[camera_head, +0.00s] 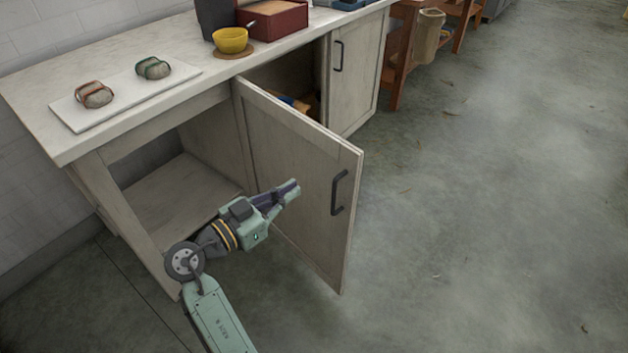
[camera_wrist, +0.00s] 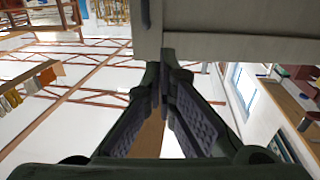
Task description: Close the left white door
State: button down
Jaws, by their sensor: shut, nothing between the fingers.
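The left white door (camera_head: 293,150) is a pale panel hinged on its left side, standing well open from the cabinet. Its outer face and dark bar handle (camera_head: 338,192) show in the head view. My gripper (camera_head: 294,188) is shut and empty, in front of that outer face, to the left of the handle. In the wrist view a pale panel, apparently this door (camera_wrist: 235,30), fills the upper right, and my fingertips (camera_wrist: 163,72) are close to its lower edge. I cannot tell whether they touch it.
The right door (camera_head: 355,75) is shut. An open shelf bay (camera_head: 175,195) lies left of the open door. Floor to the right is clear.

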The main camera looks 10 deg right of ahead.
aim_at(342, 158)
jog(key=p+x, duration=0.2)
jog(key=x, duration=0.4)
jog(key=p+x, duration=0.2)
jog(key=x, duration=0.4)
jog(key=shift+w+r, duration=0.2)
jog(key=shift+w, duration=0.05)
jog(key=shift+w+d+f, duration=0.15)
jog(key=shift+w+d, duration=0.15)
jog(key=shift+d, duration=0.25)
